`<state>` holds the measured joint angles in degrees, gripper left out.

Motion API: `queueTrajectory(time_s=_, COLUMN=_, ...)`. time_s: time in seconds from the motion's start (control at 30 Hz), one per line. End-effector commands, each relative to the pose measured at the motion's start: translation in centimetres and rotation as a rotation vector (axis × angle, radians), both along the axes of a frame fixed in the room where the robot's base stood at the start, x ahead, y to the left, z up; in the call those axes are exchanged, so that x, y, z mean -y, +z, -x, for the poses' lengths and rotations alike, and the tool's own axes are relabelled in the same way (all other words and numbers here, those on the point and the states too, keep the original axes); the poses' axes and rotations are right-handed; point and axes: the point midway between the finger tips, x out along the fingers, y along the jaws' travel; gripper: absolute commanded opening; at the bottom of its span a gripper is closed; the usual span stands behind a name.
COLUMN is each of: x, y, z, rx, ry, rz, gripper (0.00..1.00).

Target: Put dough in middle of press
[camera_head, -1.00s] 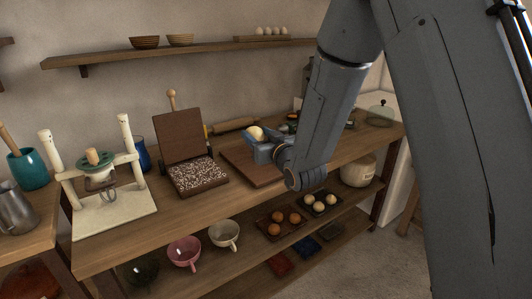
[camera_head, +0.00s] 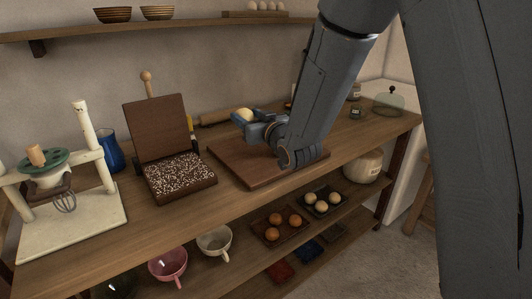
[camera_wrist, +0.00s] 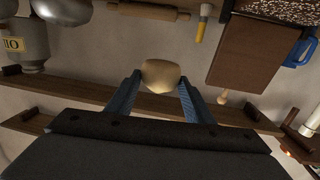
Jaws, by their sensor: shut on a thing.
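A pale dough ball (camera_head: 243,115) is held between the fingertips of my gripper (camera_head: 255,124). It also shows in the wrist view (camera_wrist: 161,76), pinched between the two blue fingers. My gripper is above the wooden board, at the right of the press. The press (camera_head: 172,150) stands open on the bench, with a dark brown lid tilted up at the back and a wooden knob on top. Its lower plate (camera_head: 178,174) is covered in white speckles. In the wrist view the press (camera_wrist: 258,50) appears upside down at the right.
A wooden board (camera_head: 232,165) lies right of the press. A stand with a green-topped device and whisk (camera_head: 45,165) is at the left, with a blue jug (camera_head: 109,152) behind. A rolling pin (camera_head: 213,118) lies at the back. Trays of balls and cups sit on the shelf below.

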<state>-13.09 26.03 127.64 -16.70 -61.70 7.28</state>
Motion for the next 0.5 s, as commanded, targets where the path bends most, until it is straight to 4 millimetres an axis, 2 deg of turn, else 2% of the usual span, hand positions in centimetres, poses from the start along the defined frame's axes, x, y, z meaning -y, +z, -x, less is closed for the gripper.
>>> queueTrajectory(time_s=0.03, x=-0.1, y=-1.0, z=-0.3, rx=0.001, ry=0.002, rz=-0.001, gripper=0.35)
queueTrajectory(time_s=0.1, x=-0.2, y=-1.7, z=-0.4, rx=0.001, ry=0.003, rz=-0.001, gripper=0.35)
queueTrajectory(time_s=0.27, x=-0.5, y=-2.7, z=-0.5, rx=-0.001, ry=0.007, rz=0.000, gripper=0.35)
queueTrajectory(time_s=0.5, x=-0.8, y=-6.5, z=-0.4, rx=-0.005, ry=0.011, rz=0.001, gripper=0.35)
